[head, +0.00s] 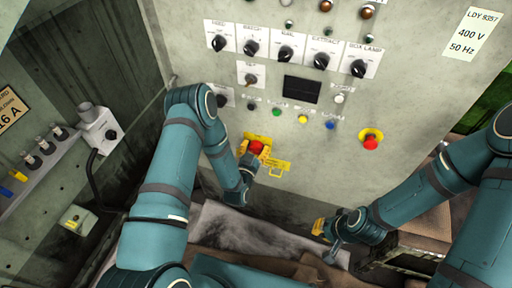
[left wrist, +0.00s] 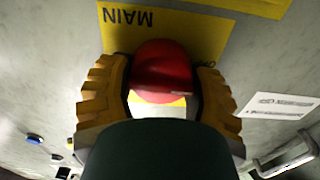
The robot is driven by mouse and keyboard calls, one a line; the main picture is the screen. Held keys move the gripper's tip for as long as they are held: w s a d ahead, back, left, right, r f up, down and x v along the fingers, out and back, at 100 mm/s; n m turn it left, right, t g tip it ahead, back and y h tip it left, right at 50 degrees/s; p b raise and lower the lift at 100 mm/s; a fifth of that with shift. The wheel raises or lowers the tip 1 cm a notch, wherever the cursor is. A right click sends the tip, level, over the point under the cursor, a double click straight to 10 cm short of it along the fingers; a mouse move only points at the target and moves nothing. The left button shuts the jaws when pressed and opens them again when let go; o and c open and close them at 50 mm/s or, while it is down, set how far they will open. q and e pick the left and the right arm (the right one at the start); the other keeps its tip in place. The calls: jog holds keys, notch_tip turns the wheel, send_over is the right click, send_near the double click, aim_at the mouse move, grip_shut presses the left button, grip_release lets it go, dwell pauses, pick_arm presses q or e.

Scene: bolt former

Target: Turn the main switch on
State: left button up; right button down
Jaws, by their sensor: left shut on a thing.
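The main switch is a red knob (head: 256,146) on a yellow plate on the grey cabinet front. In the left wrist view the red knob (left wrist: 162,70) sits in front of the yellow plate (left wrist: 205,35), whose word MAIN appears upside down. My left gripper (head: 254,152) is shut on the red knob, with one yellow ridged finger on each side of it. The knob's exact turn position cannot be read. My right gripper (head: 325,230) hangs low at the right, away from the cabinet controls; its finger gap is too small to judge.
A second red button (head: 370,143) on a yellow ring is to the right. Above are a dark display (head: 301,90), coloured buttons and a row of black rotary knobs (head: 286,53). A side panel with a grey switch box (head: 100,128) stands at the left.

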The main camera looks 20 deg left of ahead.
pick_arm(q)
jog(key=m, duration=0.4)
jog(key=shift+d+f, duration=0.1)
jog(key=shift+d, duration=0.05)
jog(key=m, duration=0.5)
jog(key=shift+d, duration=0.1)
jog(key=m, duration=0.4)
jog(key=shift+f, duration=0.15)
jog(key=shift+m, duration=2.2)
jog(key=o, duration=1.2)
